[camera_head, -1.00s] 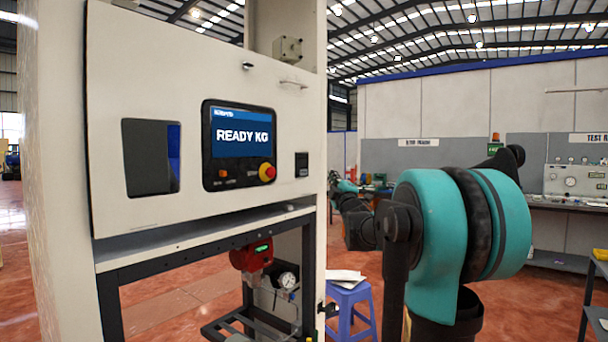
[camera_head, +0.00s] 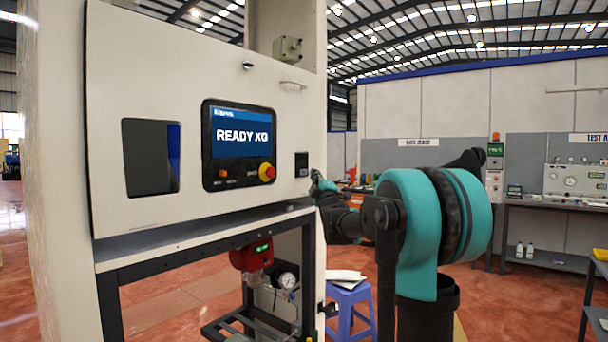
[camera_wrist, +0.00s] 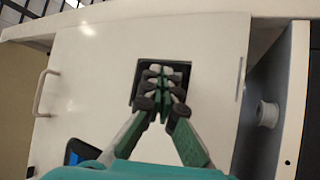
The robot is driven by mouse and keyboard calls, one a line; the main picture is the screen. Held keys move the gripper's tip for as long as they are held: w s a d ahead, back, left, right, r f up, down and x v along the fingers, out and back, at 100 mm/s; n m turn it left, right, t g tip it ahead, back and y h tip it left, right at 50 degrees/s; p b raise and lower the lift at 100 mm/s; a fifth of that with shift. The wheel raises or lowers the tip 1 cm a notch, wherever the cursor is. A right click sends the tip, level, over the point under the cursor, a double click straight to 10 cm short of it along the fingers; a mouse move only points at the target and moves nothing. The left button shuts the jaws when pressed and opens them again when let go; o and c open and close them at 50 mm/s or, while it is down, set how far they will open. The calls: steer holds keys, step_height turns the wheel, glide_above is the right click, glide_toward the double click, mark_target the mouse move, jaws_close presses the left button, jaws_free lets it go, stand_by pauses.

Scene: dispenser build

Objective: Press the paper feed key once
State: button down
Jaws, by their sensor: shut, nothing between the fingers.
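My gripper (camera_wrist: 158,80) is shut with nothing between its fingers. In the wrist view its pale fingertips overlap a small dark square panel (camera_wrist: 186,66) on the white front, and hide most of it. I cannot tell whether they touch it. In the head view the dark panel (camera_head: 302,160) is at the right of the cabinet front, and my gripper (camera_head: 317,178) shows partly at the cabinet's right edge. I cannot make out the paper feed key; it is too small or hidden behind the fingers. The screen (camera_head: 241,134) reads "READY KG".
A handle (camera_head: 293,84) sticks out above the dark panel. A dark window (camera_head: 149,157) is at the left. A purple stool (camera_head: 350,306) stands right of the frame below.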

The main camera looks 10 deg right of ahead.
mark_target(306, 169)
steer(key=shift+w+a, duration=0.5)
steer(key=shift+w, duration=0.05)
steer(key=shift+a, duration=0.15)
stand_by(1.0)
steer(key=shift+w+a, duration=0.2)
steer(key=shift+w, duration=0.1)
steer(key=shift+w+a, duration=0.25)
stand_by(0.9)
stand_by(0.4)
steer(key=shift+s+d, duration=0.6)
steer(key=shift+s+d, duration=1.75)
